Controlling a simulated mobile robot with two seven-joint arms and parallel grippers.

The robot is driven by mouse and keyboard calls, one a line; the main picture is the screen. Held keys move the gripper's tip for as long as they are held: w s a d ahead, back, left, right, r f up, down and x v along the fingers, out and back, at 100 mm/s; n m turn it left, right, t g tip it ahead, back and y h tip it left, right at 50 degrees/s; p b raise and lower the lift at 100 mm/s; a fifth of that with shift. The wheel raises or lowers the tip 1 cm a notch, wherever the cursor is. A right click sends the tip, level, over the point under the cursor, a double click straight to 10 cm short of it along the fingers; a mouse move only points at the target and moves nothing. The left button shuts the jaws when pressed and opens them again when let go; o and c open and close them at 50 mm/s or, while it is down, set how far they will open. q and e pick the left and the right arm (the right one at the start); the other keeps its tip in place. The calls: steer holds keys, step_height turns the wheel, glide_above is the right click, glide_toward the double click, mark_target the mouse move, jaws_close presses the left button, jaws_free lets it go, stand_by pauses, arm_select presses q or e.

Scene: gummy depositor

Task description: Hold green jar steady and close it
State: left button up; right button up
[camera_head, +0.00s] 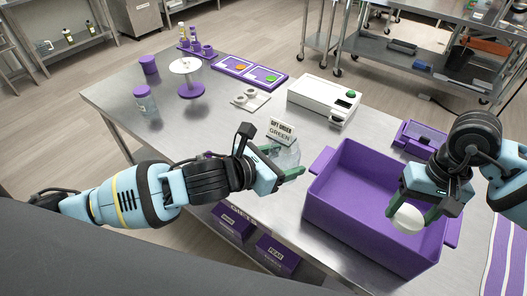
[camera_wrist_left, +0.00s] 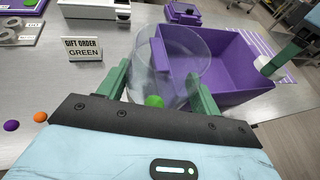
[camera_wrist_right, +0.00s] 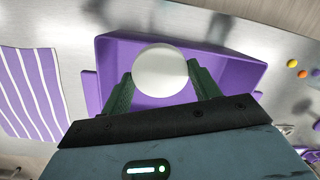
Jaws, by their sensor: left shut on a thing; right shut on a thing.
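The clear jar (camera_head: 290,157) stands open at the top left of the purple bin in the head view. In the left wrist view the jar (camera_wrist_left: 186,52) is between the fingers of my left gripper (camera_wrist_left: 160,82), which is shut on it. A green gummy (camera_wrist_left: 154,101) shows at the jar. My right gripper (camera_head: 412,208) is shut on a round white lid (camera_head: 408,219), held over the right part of the bin, apart from the jar. The lid (camera_wrist_right: 160,70) also shows between the fingers in the right wrist view.
The purple bin (camera_head: 345,210) stands right of the jar. A "GIFT ORDER GREEN" card (camera_head: 281,131) stands behind the jar. A white machine (camera_head: 323,98) and a purple box (camera_head: 419,138) are further back. Orange and purple gummies (camera_wrist_left: 40,117) lie left of the jar in the left wrist view.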

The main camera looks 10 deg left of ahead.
arm_select(q)
steer(key=shift+d, duration=0.3)
arm_select(e)
steer(key=w+a+r, duration=0.2)
steer(key=a+r, duration=0.3)
steer(key=a, duration=0.4)
steer(key=w+a+r+t, duration=0.1)
steer(key=w+a+r, duration=0.1)
steer(key=a+r, duration=0.3)
steer(key=w+a+r+n+h, duration=0.1)
steer(key=a+r, duration=0.4)
steer(key=a, duration=0.7)
steer(key=shift+w+a+r, duration=0.15)
steer(key=shift+w+a, duration=0.25)
steer(key=shift+w, duration=0.2)
steer(key=shift+f, duration=2.05)
